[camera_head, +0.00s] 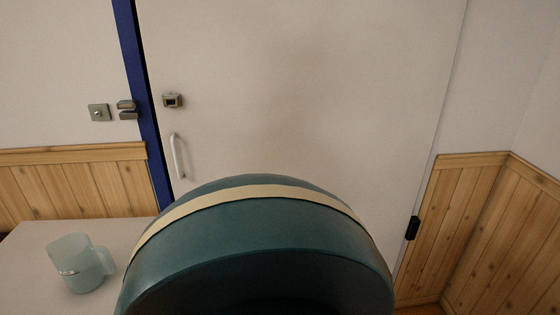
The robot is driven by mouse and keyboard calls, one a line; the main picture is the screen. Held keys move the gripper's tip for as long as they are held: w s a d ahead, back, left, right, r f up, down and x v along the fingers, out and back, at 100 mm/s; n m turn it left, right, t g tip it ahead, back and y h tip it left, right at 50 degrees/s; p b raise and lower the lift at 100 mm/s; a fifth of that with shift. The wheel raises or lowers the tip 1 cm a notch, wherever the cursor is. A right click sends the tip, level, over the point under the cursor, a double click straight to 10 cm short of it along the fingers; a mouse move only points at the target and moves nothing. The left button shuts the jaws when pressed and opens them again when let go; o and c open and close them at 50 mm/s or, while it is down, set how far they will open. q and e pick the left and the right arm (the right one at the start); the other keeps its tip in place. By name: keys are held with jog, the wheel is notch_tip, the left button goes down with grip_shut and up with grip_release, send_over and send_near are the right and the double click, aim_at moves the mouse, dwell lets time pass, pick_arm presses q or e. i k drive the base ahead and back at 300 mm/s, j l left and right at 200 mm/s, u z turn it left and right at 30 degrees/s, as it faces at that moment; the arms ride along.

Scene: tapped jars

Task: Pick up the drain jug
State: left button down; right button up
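A pale blue, translucent jug (78,266) stands upright on a white tabletop (30,240) at the lower left. Its handle points to the right, and a thin band or line crosses its side. It is the only jug in view. Neither of my grippers is in view, and nothing touches the jug.
A large teal rounded form with a cream band (260,235) fills the bottom middle, very close; I cannot tell what it is. It hides the floor there. Behind are a closed white door (310,90) with a handle (178,156) and wood-panelled walls (505,235).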

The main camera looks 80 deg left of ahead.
aim_at(83, 266)
jog(key=u, duration=4.05)
jog(key=i+l, duration=0.15)
jog(key=l, duration=0.55)
jog(key=i+l+u, duration=0.1)
jog(key=l, duration=0.6)
jog(key=i+l, duration=0.1)
jog(key=l, duration=0.6)
jog(key=i+l+u, duration=0.1)
jog(key=l, duration=0.6)
jog(key=i+j, duration=0.2)
jog(key=j, duration=0.2)
